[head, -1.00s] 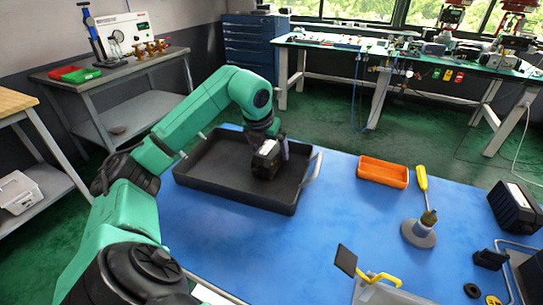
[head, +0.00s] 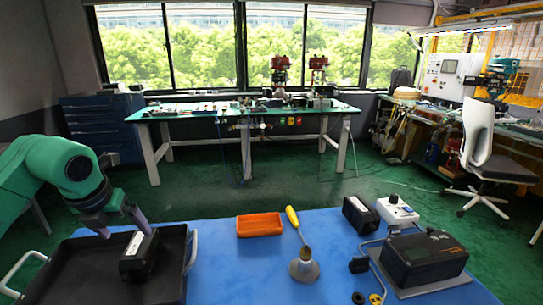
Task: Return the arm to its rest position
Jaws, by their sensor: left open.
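My left arm (head: 62,172) is green with dark joints and comes in from the left, bent down over the black tray (head: 62,262). My left gripper (head: 122,228) is open, its fingers pointing down at the tray. A small black box with a white label (head: 139,258) stands in the tray just below and beside the fingertips. I cannot tell whether a finger touches it. My right gripper is out of view.
On the blue table (head: 235,280) are an orange bin (head: 259,225), a yellow-handled tool (head: 294,220) at a grey round stand (head: 304,268), a black block (head: 360,214), a white box (head: 397,210) and a large black device (head: 425,258). A green workbench (head: 190,110) stands behind.

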